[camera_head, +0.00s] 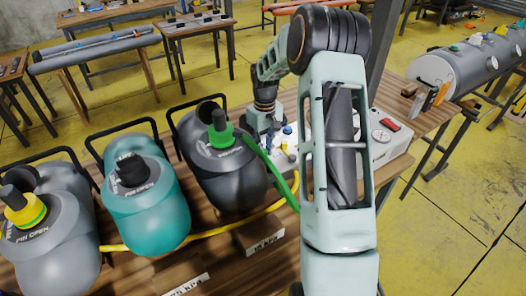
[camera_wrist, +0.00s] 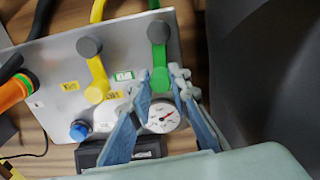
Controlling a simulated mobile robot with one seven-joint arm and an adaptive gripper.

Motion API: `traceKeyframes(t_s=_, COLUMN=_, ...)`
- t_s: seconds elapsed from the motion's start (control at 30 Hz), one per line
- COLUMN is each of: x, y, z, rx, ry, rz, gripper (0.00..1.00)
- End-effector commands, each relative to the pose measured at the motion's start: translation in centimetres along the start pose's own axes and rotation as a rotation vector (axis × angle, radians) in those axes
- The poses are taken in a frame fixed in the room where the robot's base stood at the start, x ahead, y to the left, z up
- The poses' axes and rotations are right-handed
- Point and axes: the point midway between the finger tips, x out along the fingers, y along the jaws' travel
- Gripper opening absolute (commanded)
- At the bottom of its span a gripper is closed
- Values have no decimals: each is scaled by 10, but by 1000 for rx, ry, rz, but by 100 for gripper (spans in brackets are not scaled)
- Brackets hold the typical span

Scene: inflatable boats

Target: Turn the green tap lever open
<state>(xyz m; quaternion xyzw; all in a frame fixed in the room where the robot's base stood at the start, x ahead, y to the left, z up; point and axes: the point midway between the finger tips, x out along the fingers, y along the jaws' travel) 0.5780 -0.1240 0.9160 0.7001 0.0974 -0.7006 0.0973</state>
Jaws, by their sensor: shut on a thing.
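In the wrist view the green tap lever (camera_wrist: 159,58) is on a light grey panel (camera_wrist: 60,85), with a grey round cap at its upper end. My gripper (camera_wrist: 161,79) has its blue-grey fingers on either side of the lever's lower green end and is shut on it. A pressure gauge (camera_wrist: 163,117) shows between the fingers. In the head view my gripper (camera_head: 266,122) reaches down at the panel behind the dark tank; the green lever cannot be made out there.
A yellow tap lever (camera_wrist: 95,70) and a blue knob (camera_wrist: 79,130) are close by on the panel. In the head view a black tank (camera_head: 230,180) with a green hose (camera_head: 270,170), a teal tank (camera_head: 150,205) and a grey tank (camera_head: 50,235) stand on the wooden table.

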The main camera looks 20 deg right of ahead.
Motion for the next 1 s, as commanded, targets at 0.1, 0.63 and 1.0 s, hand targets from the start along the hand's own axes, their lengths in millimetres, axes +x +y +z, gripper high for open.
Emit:
traceKeyframes(t_s=0.1, x=1, y=5, z=1, rx=93, ry=2, rz=2, gripper=0)
traceKeyframes(t_s=0.63, x=0, y=26, z=14, rx=586, ry=2, rz=2, gripper=0)
traceKeyframes(t_s=1.0, x=-1, y=33, z=24, rx=830, ry=4, rz=1, gripper=0)
